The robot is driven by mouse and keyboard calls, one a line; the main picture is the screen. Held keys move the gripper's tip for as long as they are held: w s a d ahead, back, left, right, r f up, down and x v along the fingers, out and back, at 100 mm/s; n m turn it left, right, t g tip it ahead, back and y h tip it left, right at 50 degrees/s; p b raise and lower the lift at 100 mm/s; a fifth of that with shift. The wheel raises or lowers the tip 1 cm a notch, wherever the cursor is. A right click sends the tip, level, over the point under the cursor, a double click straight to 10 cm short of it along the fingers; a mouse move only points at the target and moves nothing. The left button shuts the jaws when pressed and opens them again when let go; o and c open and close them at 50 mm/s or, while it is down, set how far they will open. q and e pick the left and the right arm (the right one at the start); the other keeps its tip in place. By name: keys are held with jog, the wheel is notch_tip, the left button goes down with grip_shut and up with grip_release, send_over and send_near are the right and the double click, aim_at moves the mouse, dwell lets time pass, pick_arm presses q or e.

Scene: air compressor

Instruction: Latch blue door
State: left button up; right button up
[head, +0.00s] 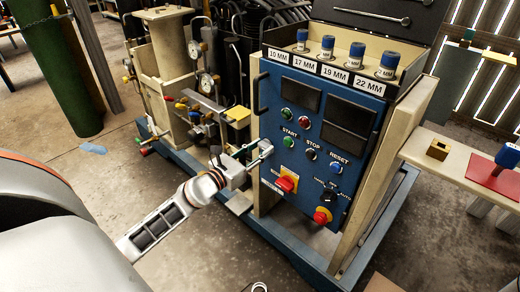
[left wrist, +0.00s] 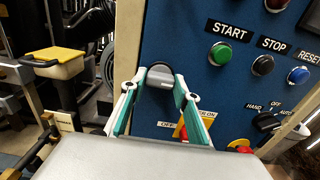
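The blue door (head: 310,125) is the front control panel of the compressor cabinet. It appears closed against the cabinet; I cannot tell any small gap. A dark round latch with a grey lever (left wrist: 161,77) sits near its left edge. My left gripper (head: 262,152) reaches the left edge of the door from the left. In the left wrist view its green-padded fingers (left wrist: 160,85) are spread on both sides of the latch lever. The fingers look open around it, and firm contact is not visible. In the head view the gripper hides the latch.
The red-yellow switch (left wrist: 182,131) is close below the left fingers. The green start button (left wrist: 220,54) is to the right. A black door handle (head: 262,93) is above. Blue sockets (head: 328,46) stand on top. Gauges and piping (head: 205,83) crowd the left side.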

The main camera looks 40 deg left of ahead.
jog(key=shift+r, duration=0.15)
pick_arm(q)
jog(key=shift+r+n, duration=0.1)
jog(key=shift+n, duration=0.3)
jog(key=n+p, duration=0.1)
jog(key=n, duration=0.4)
jog(key=shift+r+n+p, duration=0.1)
jog(key=shift+n+p, duration=0.2)
jog(key=shift+n, duration=0.1)
jog(key=n+p, duration=0.1)
jog(key=n, duration=0.3)
jog(key=shift+n, duration=0.3)
jog(key=n+p, duration=0.2)
jog(key=n, duration=0.1)
jog(key=shift+n+p, duration=0.55)
jog(key=shift+n, duration=1.45)
pick_arm(e)
jog(key=shift+s+d+h, duration=0.15)
jog(key=shift+s+d, duration=0.15)
jog(key=shift+d, duration=0.2)
jog(key=shift+s+d+h, duration=0.15)
jog(key=shift+s+d, duration=0.15)
jog(key=shift+d, duration=0.2)
